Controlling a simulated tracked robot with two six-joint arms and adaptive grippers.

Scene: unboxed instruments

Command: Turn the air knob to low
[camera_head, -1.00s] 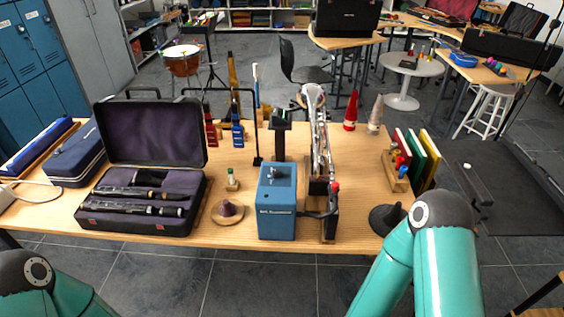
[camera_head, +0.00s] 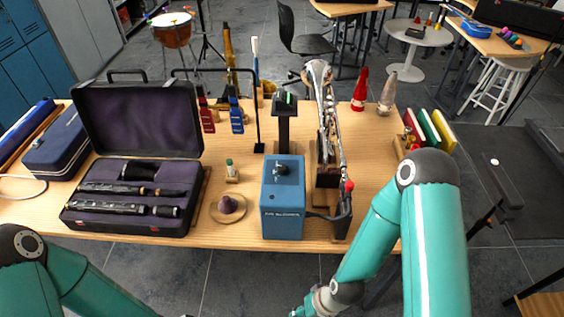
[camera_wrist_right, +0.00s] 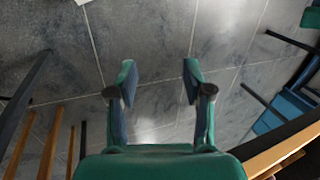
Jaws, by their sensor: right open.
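A blue box with white lettering on its front, the air unit (camera_head: 283,212), stands near the front edge of the table. A small dark knob (camera_head: 282,169) sits on its top; its setting is too small to read. A dark hose runs from the box's right side to the instrument stand. My right gripper (camera_wrist_right: 158,78) is open and empty over the grey floor, apart from the box. In the head view, my right wrist is low, in front of the table, with the fingers mostly cut off. My left arm shows at lower left; its gripper is out of frame.
A silver instrument (camera_head: 326,110) on a wooden stand is close right of the box. A small bottle (camera_head: 231,170), a mute on a round base (camera_head: 228,208) and an open clarinet case (camera_head: 135,215) are to the left. Colored books (camera_head: 432,128) stand at right.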

